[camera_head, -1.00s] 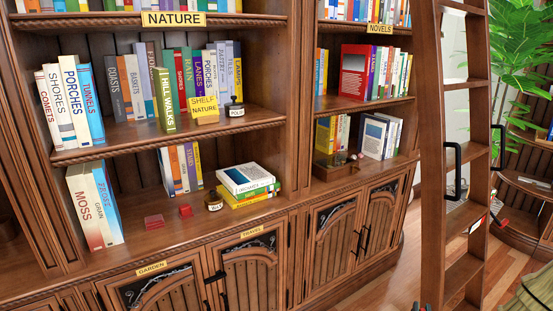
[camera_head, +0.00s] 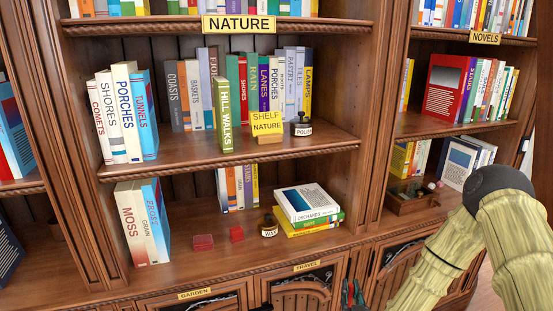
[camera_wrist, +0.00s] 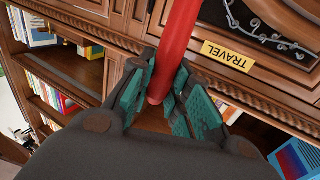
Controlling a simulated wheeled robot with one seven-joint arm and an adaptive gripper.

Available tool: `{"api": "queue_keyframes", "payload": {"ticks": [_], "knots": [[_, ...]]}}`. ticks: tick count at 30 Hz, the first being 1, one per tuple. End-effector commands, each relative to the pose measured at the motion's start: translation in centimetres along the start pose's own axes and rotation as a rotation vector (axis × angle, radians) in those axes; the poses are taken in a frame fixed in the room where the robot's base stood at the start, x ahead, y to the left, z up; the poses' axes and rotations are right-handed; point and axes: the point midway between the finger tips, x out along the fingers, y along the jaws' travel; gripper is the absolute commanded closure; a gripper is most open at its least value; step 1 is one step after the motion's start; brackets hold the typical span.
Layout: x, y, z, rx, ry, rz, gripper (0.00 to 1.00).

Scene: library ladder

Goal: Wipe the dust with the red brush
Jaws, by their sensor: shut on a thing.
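In the wrist view my gripper (camera_wrist: 160,88) is shut on a red rod-like handle, the red brush (camera_wrist: 178,38). The handle runs up out of the top of the picture, and its bristles are not in view. In the head view only a small part of my gripper (camera_head: 352,296) shows at the bottom edge, with a bit of red, in front of the lower cabinet. My arm comes in from the lower right. I cannot make out any dust on the shelves.
The nature shelf holds books, a "SHELF NATURE" sign (camera_head: 268,124) and a polish bottle (camera_head: 302,125).

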Motion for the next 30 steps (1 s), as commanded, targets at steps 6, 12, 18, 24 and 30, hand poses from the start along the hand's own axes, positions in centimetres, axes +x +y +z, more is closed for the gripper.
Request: {"api": "queue_keyframes", "payload": {"ticks": [6, 12, 18, 24, 30], "knots": [[0.1, -0.2, -5.5, 0.000, 0.000, -0.003, 1.00], [0.1, -0.2, -9.4, 0.000, 0.000, -0.003, 1.00], [0.1, -0.3, -13.3, 0.000, 0.000, -0.004, 1.00], [0.1, -0.3, -17.1, 0.000, 0.000, -0.004, 1.00], [0.1, -0.3, -19.9, 0.000, 0.000, -0.004, 1.00]]}}
